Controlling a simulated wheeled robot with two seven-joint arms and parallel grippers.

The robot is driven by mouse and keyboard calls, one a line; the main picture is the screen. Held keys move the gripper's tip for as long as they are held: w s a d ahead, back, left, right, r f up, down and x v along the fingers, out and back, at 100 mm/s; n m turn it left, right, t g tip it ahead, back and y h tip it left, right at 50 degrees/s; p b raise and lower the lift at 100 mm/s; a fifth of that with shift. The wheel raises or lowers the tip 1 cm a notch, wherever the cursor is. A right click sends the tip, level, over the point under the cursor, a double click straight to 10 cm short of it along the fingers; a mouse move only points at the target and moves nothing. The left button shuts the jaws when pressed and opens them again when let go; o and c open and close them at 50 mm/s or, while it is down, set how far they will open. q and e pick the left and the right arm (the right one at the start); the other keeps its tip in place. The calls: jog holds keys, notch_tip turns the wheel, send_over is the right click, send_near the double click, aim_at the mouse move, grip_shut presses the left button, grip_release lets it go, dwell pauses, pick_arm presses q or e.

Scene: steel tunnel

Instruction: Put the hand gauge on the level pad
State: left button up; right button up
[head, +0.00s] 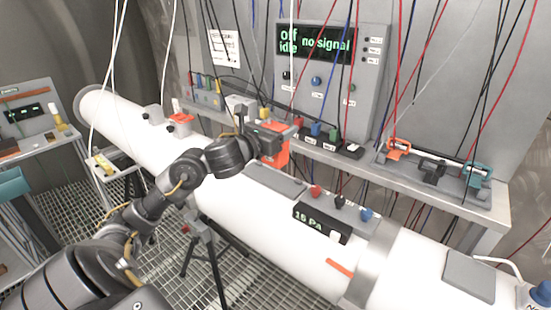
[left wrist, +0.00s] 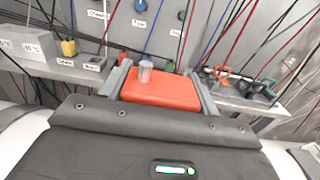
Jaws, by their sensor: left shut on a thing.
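The hand gauge appears to be the orange block (head: 272,154) in my left gripper (head: 277,134), held above the big white tube at the front of the bench. In the left wrist view it is an orange-red block (left wrist: 160,94) with a clear knob on top, between the two grey fingers of my left gripper (left wrist: 160,88). A flat grey pad (head: 275,181) lies on the tube just below the gripper, and another grey pad (head: 470,276) sits farther right. I cannot tell which is the level pad. My right gripper is not in view.
A black readout box (head: 321,222) with coloured knobs sits on the white tube (head: 240,205). The steel bench (head: 440,192) behind carries small boxes, clamps and a panel (head: 330,75). Many cables hang in front of it. A side table (head: 30,146) stands at the left.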

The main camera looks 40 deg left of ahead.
pick_arm(q)
jog(key=shift+w+a+f+b, duration=0.3)
jog(key=shift+a+f, duration=0.15)
jog(key=shift+f, duration=0.25)
jog(key=shift+w+a+f+b, duration=0.25)
jog(key=shift+a+f+b, duration=0.15)
jog(key=shift+f, duration=0.35)
jog(key=shift+w+a+f+b, duration=0.3)
jog(key=shift+a+f, duration=0.15)
jog(key=shift+f, duration=0.25)
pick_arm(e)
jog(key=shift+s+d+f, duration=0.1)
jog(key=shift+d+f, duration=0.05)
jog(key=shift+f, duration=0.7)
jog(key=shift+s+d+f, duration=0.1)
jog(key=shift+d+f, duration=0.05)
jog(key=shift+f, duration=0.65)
pick_arm(q)
jog(key=f, duration=0.1)
jog(key=f+b, duration=0.1)
jog(key=f, duration=0.1)
jog(key=shift+w+a+f+b, duration=0.2)
jog(key=shift+a+f+b, duration=0.1)
jog(key=shift+f+b, duration=0.1)
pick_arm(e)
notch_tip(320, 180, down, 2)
